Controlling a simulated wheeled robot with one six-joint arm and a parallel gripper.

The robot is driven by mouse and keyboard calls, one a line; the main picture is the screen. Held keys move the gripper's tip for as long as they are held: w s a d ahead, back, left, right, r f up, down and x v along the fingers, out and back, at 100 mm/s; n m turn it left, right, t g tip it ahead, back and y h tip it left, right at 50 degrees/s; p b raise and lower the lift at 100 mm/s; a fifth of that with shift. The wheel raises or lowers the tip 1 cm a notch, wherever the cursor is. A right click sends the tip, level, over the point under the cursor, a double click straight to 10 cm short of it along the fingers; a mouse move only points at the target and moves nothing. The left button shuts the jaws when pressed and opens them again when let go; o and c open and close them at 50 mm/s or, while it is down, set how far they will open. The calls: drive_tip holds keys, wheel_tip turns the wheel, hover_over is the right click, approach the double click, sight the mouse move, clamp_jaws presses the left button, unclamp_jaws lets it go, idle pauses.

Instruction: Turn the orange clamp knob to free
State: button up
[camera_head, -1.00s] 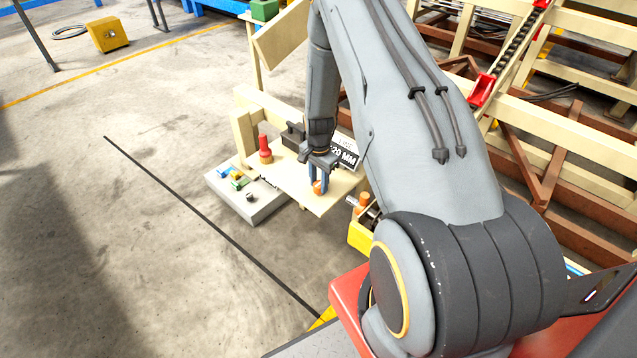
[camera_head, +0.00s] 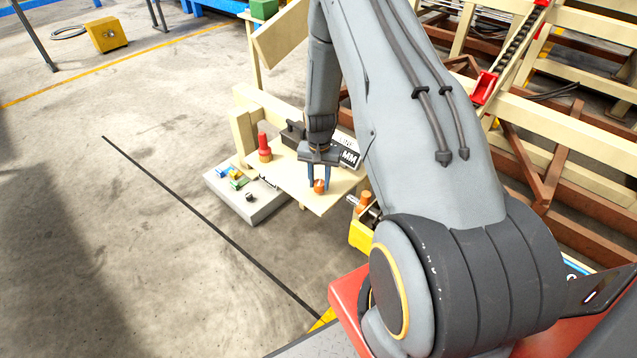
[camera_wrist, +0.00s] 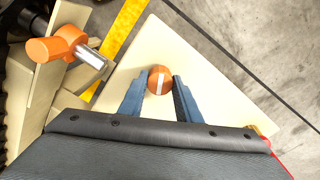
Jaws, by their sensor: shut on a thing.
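The orange clamp knob (camera_head: 319,184) is a small round knob with a white stripe on a pale wooden board (camera_head: 326,204). In the wrist view, the knob (camera_wrist: 160,80) sits between the tips of two blue fingers, and its stripe runs roughly up and down the picture. My gripper (camera_head: 318,187) points down over the board and is shut on the knob, with one finger on each side. The knob's underside is hidden.
A red and orange peg (camera_head: 264,148) stands on the board's left part, near a dark block (camera_head: 292,133) and a lettered sign (camera_head: 347,150). A grey tray (camera_head: 255,206) with small parts lies left. A yellow bin (camera_head: 361,236) holding orange-ended parts is at right.

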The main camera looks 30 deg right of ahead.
sight(319, 183)
drive_tip(key=n+b, duration=0.1)
drive_tip(key=n, duration=1.1)
drive_tip(key=shift+b, duration=0.4)
idle(0.3)
drive_tip(key=o, duration=1.1)
drive_tip(key=shift+c, duration=0.2)
wheel_tip(319, 183, up, 7)
drive_tip(key=shift+f+b, duration=0.1)
drive_tip(key=shift+b, duration=0.4)
drive_tip(key=shift+r, duration=0.5)
